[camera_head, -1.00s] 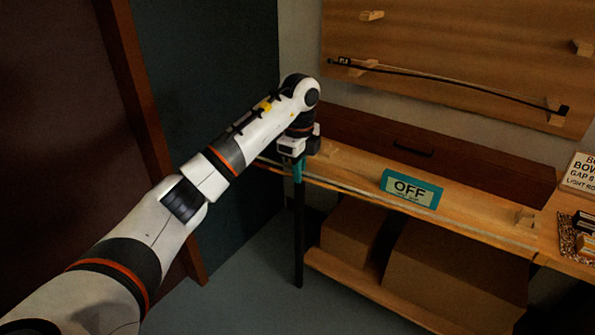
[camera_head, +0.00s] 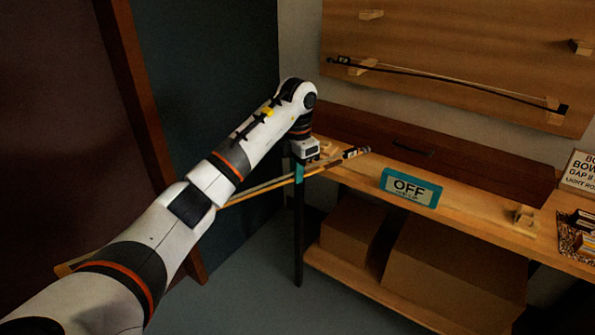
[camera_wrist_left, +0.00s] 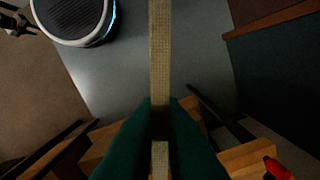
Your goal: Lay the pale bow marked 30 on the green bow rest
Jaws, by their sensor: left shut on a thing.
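My left gripper (camera_head: 299,172) is shut on a pale bow (camera_head: 262,188), just in front of the bench's left end. The bow's dark end, with a small white mark too small to read, points right over the bench. Its stick runs down left, passes behind my arm and shows again beyond it. In the left wrist view, the pale stick (camera_wrist_left: 160,60) runs between the teal fingers (camera_wrist_left: 160,128). I cannot make out a green bow rest in either view.
A dark bow (camera_head: 450,80) rests on wall pegs. Boxes (camera_head: 450,265) stand on the lower shelf. Floor left of the bench is clear.

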